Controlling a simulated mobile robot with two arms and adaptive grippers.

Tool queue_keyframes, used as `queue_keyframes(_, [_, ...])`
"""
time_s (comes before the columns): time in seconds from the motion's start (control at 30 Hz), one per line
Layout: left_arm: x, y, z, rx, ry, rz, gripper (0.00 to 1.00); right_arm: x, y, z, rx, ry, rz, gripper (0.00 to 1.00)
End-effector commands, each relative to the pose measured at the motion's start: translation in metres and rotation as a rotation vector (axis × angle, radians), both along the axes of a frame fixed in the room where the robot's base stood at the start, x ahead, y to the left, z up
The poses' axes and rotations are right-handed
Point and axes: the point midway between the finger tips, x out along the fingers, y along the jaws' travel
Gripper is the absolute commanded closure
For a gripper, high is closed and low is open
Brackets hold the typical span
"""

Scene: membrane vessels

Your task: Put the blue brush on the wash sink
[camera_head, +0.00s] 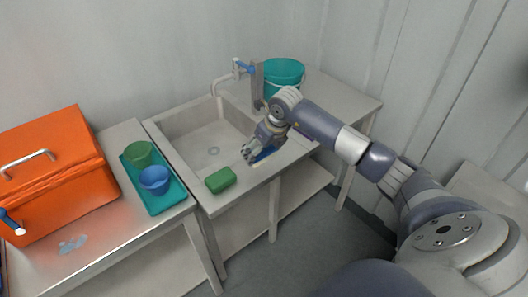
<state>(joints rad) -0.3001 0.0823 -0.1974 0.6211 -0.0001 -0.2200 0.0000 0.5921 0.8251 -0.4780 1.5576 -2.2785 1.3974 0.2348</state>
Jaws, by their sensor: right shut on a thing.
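The wash sink (166,133) is a pale counter unit with a sunken basin and a tap, standing against the back wall. My right gripper (250,153) reaches in from the right, over the sink's front rim beside the basin. It is shut on the blue brush (265,155), which is mostly hidden by the fingers. The brush's blue body and a pale yellowish edge show just at the rim; I cannot tell whether it touches the surface. My left gripper is not in view.
A green sponge (220,180) lies on the front rim, left of the brush. A teal bucket (284,75) stands at the back right.

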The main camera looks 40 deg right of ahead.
Motion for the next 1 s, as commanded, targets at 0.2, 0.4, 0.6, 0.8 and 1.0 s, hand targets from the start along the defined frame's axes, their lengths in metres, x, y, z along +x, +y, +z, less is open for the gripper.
queue_keyframes(0.2, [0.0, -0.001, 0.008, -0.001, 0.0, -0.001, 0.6, 0.007, -0.013, -0.003, 0.002, 0.002, -0.001, 0.39])
queue_keyframes(0.4, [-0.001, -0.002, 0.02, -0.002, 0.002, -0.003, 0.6, 0.006, -0.011, -0.032, 0.002, 0.001, 0.001, 0.39])
queue_keyframes(0.6, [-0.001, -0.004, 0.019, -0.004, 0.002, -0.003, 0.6, 0.007, -0.012, -0.037, 0.0, -0.001, 0.001, 0.39])
queue_keyframes(0.8, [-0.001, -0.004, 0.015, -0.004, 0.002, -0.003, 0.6, 0.007, -0.012, -0.041, 0.0, -0.001, 0.001, 0.39])
queue_keyframes(1.0, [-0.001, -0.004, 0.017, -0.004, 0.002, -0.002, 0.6, 0.007, -0.012, -0.039, 0.0, 0.0, 0.001, 0.0])
